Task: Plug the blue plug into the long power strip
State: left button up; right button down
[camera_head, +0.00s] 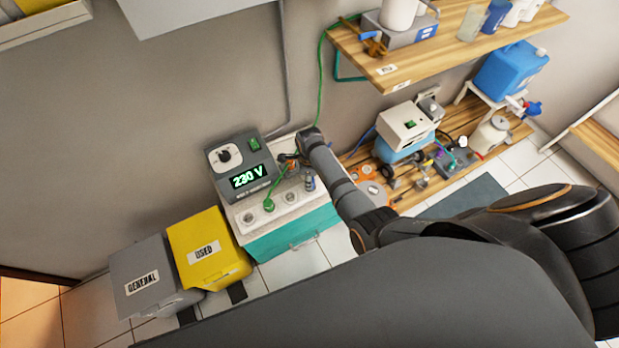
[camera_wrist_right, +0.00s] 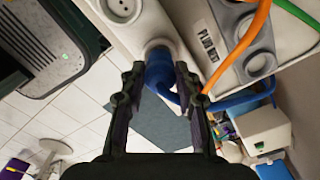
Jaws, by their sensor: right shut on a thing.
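The blue plug (camera_wrist_right: 159,70) is between the two fingers of my right gripper (camera_wrist_right: 160,82), which is shut on it. In the right wrist view its front end is at a round socket of the white power strip (camera_wrist_right: 143,32); I cannot tell whether it is seated. Its blue cable (camera_wrist_right: 235,99) curves away to the right. An empty round socket (camera_wrist_right: 120,8) shows beside it on the strip. In the head view the white strip (camera_head: 277,211) lies in front of the 230 V unit, and my right arm hides much of the gripper there. My left gripper is not in view.
A grey plug holder (camera_wrist_right: 215,32) with orange and green cables is close to the right finger. The 230 V unit (camera_head: 240,165) stands behind the strip. A green plug (camera_head: 268,204) is on the strip. Grey and yellow bins (camera_head: 208,250) stand to the left.

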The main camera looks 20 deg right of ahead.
jog(key=shift+f+b, duration=0.55)
jog(key=shift+f, duration=0.3)
jog(key=c, duration=0.9)
grip_release()
notch_tip(320, 180, up, 12)
